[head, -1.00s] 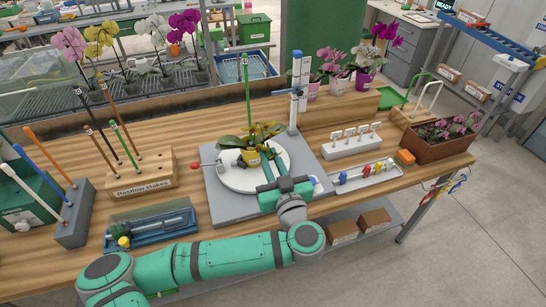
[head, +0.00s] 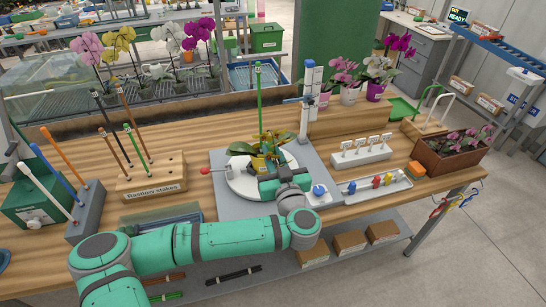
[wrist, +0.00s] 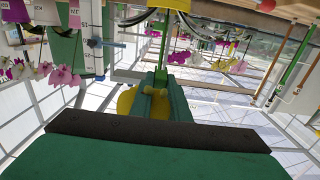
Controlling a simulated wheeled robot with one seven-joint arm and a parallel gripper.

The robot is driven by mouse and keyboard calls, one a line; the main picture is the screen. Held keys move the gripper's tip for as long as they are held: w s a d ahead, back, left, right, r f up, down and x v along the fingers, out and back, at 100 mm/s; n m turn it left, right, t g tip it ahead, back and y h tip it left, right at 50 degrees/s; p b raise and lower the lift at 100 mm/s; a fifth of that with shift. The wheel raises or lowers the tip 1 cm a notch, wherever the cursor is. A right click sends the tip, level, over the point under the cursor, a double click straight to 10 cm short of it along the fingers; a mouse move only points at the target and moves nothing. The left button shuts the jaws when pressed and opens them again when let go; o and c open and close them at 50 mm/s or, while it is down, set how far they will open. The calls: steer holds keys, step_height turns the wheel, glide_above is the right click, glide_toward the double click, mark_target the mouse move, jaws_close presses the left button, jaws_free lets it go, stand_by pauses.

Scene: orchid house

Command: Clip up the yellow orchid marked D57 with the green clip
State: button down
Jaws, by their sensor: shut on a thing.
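The yellow orchid (head: 268,146) stands in a small yellow pot (head: 258,164) on a white round turntable (head: 242,187). Its marking is too small to read. A tall green stake (head: 259,100) rises upright from the pot. My gripper (head: 268,177) is at the near side of the plant, close to the stem and stake. In the wrist view, upside down, its jaws (wrist: 158,90) are shut on a small green piece, apparently the green clip (wrist: 161,76). Yellow petals (wrist: 126,102) lie around the jaws. Whether the clip touches stem or stake cannot be told.
A grey post with a blue top (head: 307,100) stands right behind the plant. A tray (head: 392,186) of blue, red and yellow clips lies to the right, near a white label rack (head: 360,153).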

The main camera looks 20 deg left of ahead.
steer(key=shift+x, duration=3.3)
steer(key=shift+w, duration=0.15)
steer(key=shift+d+f, duration=0.1)
steer(key=shift+s+a, duration=0.3)
steer(key=shift+a, duration=0.05)
